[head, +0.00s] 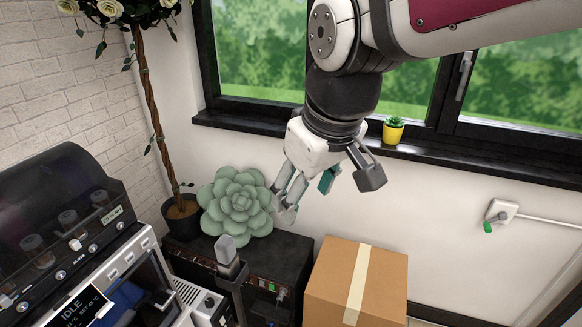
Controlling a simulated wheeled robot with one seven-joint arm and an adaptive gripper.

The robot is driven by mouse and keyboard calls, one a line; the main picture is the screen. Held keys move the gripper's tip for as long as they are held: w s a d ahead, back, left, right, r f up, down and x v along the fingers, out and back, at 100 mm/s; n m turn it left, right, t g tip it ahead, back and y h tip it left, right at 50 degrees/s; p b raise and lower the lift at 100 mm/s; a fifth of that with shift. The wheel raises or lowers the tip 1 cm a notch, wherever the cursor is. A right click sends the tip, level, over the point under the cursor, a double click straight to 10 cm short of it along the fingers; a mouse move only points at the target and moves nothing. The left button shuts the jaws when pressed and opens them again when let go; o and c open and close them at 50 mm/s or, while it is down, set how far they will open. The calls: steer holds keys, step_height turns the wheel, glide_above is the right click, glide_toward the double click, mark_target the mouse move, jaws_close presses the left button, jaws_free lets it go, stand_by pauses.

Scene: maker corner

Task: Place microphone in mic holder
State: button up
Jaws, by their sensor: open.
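A microphone (227,250) with a light grey head stands upright at the front left edge of the black cabinet. A dark upright piece (232,278), which looks like the mic holder, is around or just under its lower part. I cannot tell how deep the microphone sits in it. My gripper (327,197) is open, with its fingers spread and nothing between them. It hangs above and to the right of the microphone, apart from it. Its left finger overlaps the right edge of the succulent in the picture.
A large green succulent (237,203) stands on the black cabinet (290,257) behind the microphone. A cardboard box (382,282) is to the right. A machine with a screen (82,308) fills the lower left. A small yellow pot (393,133) sits on the windowsill.

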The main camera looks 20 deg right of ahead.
steer(key=s+d+m+t, duration=0.1)
steer(key=s+d+m, duration=0.3)
steer(key=s, duration=0.4)
steer(key=shift+s+d+r+t+h, duration=0.25)
steer(key=shift+d+r+t+h, duration=0.1)
steer(key=shift+d+t, duration=0.1)
stand_by(0.7)
